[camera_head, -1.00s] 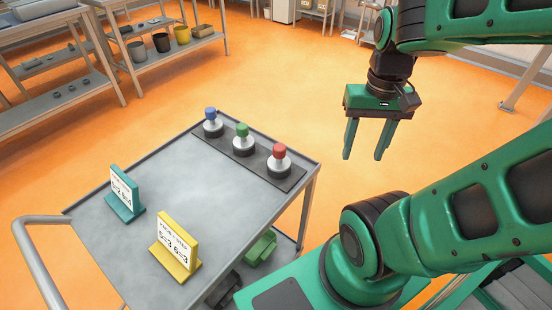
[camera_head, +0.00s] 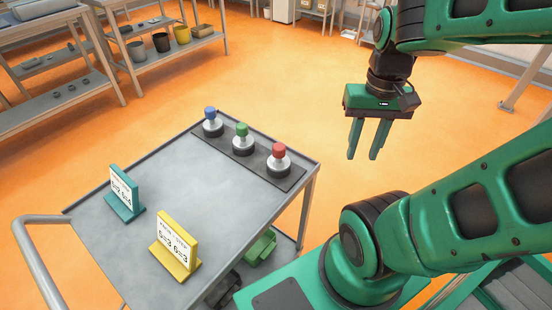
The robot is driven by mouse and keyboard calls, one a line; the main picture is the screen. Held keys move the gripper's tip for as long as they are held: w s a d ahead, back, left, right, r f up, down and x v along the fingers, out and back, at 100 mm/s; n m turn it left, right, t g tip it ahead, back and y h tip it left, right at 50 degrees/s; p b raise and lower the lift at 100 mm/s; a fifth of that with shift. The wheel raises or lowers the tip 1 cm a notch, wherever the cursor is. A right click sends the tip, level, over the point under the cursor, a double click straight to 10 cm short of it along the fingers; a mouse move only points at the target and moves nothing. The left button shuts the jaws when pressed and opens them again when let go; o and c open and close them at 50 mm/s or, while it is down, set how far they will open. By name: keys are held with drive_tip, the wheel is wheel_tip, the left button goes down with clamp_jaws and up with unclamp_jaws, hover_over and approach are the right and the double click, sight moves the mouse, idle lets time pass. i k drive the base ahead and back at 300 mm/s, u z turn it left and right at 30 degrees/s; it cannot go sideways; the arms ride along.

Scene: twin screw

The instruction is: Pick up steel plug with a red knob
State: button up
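The steel plug with a red knob (camera_head: 278,159) stands upright at the right end of a dark strip (camera_head: 262,166) on the grey cart. Its round base is dark. A green-knobbed plug (camera_head: 242,138) and a blue-knobbed plug (camera_head: 212,122) stand to its left in the same row. My gripper (camera_head: 366,155) hangs in the air to the right of the cart, fingers pointing down. Its two green fingers are apart with a narrow gap and nothing between them. It touches no plug.
A teal sign (camera_head: 124,194) and a yellow sign (camera_head: 176,250) stand on the cart top (camera_head: 190,180), both with printed numbers. The cart's middle is bare. A green item (camera_head: 260,247) sits below the cart top. Shelves (camera_head: 160,60) with pots stand at the back left.

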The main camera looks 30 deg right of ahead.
sight(278, 162)
drive_tip(key=k, duration=0.5)
drive_tip(key=z, duration=1.5)
drive_tip(key=k, duration=0.85)
drive_tip(key=u, duration=1.05)
drive_tip(key=i, duration=0.5)
